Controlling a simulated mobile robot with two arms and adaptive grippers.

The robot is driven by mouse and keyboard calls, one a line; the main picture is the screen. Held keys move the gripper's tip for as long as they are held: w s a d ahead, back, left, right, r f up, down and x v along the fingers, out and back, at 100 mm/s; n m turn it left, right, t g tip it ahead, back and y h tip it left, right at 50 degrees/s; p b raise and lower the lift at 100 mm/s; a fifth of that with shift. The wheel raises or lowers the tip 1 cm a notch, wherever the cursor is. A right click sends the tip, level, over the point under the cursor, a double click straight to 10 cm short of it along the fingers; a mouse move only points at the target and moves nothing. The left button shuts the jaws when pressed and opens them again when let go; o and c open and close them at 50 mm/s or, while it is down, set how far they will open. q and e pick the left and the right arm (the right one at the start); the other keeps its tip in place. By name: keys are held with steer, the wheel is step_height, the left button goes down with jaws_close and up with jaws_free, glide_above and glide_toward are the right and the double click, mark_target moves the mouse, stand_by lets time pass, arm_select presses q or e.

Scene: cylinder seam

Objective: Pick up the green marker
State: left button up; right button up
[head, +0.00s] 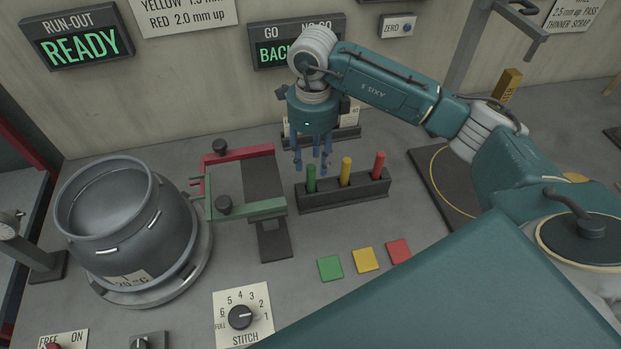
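The green marker (311,178) stands upright in the left slot of a dark rack (345,197). A yellow marker (345,171) and a red marker (378,165) stand beside it in the same rack. My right gripper (311,166) points down with its blue fingers apart, just above and behind the green marker in the picture. Nothing shows between the fingers. I cannot tell whether any finger touches the marker. My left gripper is not in view.
A grey pot (125,222) sits on a round turntable at the left. Red and green clamp arms (262,207) reach towards it, left of the rack. Green (330,268), yellow (365,260) and red (398,251) squares lie in front of the rack. A stitch dial (240,317) is nearer.

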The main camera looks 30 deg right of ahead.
mark_target(311, 167)
steer(key=shift+f, duration=0.35)
steer(key=f+p, duration=0.2)
steer(key=f, duration=0.2)
steer(key=shift+w+a+f+p, duration=0.1)
steer(key=shift+w+p, duration=0.15)
steer(key=shift+p, duration=0.15)
steer(key=shift+f, duration=0.6)
jaws_close()
